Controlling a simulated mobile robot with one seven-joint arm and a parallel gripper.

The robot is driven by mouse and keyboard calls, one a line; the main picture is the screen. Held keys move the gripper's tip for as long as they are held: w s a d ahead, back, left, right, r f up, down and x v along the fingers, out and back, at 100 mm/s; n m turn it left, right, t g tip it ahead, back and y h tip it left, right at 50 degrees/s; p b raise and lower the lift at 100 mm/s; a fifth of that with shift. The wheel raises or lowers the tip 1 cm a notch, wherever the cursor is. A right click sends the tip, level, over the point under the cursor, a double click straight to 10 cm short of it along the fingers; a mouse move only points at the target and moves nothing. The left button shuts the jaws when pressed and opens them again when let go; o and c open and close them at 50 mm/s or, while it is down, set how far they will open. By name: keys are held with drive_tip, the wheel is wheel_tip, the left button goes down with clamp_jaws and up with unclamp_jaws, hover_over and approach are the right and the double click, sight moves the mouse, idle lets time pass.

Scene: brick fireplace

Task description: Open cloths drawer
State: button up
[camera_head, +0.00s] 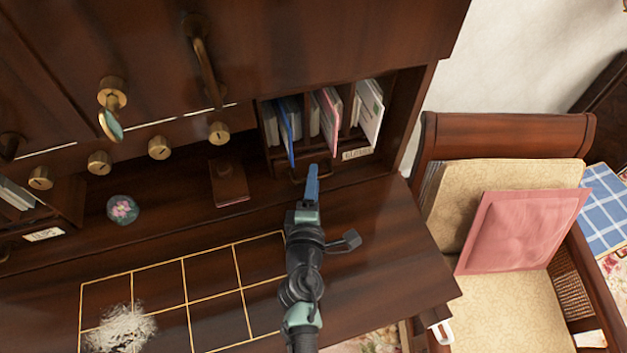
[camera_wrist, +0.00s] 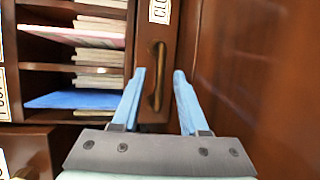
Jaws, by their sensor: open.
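The cloths drawer is the small dark wood drawer at the bottom of the right compartment; its front shows in the wrist view (camera_wrist: 170,30), with a white label (camera_wrist: 159,10) starting "CLO". Its label (camera_head: 357,153) also shows in the head view. The drawer looks shut. My gripper (camera_wrist: 160,73) is open and empty, pointing at the handle. In the head view my gripper (camera_head: 312,170) covers part of the handle. I cannot tell whether the fingertips reach around it.
Envelopes and papers (camera_head: 325,115) stand in slots above the drawer. A dark wooden box (camera_head: 228,184) and a round flowered paperweight (camera_head: 123,209) sit on the desk (camera_head: 380,240). Brass knobs (camera_head: 159,147) line the cabinet.

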drive_tip(key=shift+c, duration=0.2)
clamp_jaws()
idle(1.3)
